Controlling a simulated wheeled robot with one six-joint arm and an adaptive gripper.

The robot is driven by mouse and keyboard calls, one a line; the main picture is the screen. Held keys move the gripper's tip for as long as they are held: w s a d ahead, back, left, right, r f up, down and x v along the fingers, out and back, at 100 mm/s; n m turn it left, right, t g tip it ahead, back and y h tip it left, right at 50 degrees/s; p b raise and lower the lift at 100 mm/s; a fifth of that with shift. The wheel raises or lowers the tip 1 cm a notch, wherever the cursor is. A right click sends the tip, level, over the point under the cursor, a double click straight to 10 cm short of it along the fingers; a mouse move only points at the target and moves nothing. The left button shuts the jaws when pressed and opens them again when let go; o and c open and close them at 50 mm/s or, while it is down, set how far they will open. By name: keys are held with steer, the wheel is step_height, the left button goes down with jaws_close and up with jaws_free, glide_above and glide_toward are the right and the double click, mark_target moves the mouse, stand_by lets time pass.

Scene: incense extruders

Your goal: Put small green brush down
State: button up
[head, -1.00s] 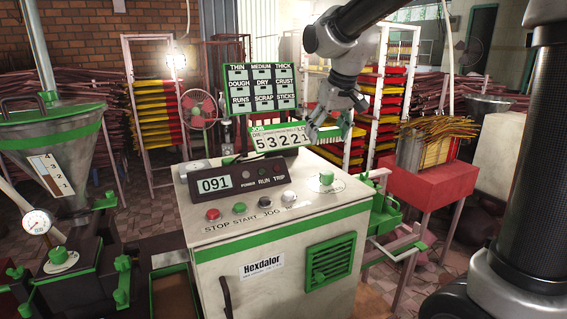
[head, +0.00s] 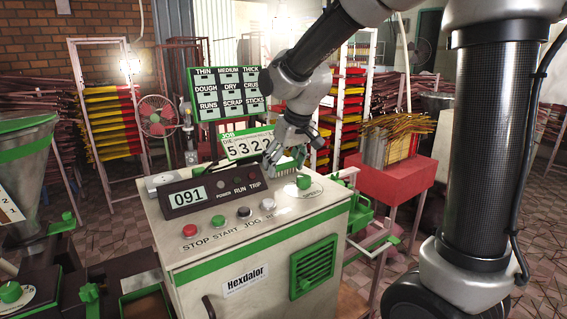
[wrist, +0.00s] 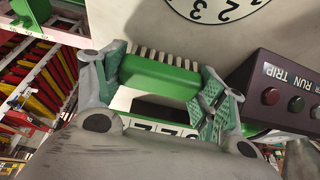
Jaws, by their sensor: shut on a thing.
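The small green brush (wrist: 160,76) has a green block body and a row of pale bristles, which point to the top of the wrist view. My gripper (wrist: 165,92) is shut on it, with one textured green finger pad at each end of the block. In the head view my gripper (head: 284,156) is above the back right part of the machine cabinet's pale top (head: 260,208), in front of the job sign. The brush is small and partly hidden by the fingers there. I cannot tell how high it is above the top.
The black display box (head: 215,190) stands close to my gripper's left. A green knob (head: 304,182) is just right of and below it. The job sign (head: 247,143) is behind. Several buttons (head: 243,212) line the front. A red stand (head: 388,182) is at the right.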

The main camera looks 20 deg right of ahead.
steer(key=o, duration=1.1)
steer(key=shift+c, duration=0.2)
steer(key=v, duration=1.2)
steer(key=s+d+f+m, duration=0.1)
steer(key=s+d+f, duration=0.1)
steer(key=s+d, duration=0.2)
steer(key=s+d+f+m+h, duration=0.1)
steer(key=s+d+f, duration=0.2)
steer(key=s, duration=0.8)
steer(key=s+d+f+m, duration=0.1)
steer(key=s+d+f, duration=0.1)
steer(key=s+d, duration=0.4)
steer(key=shift+s+d+f+m, duration=0.2)
steer(key=shift+s+d+m, duration=0.1)
steer(key=shift+s, duration=0.35)
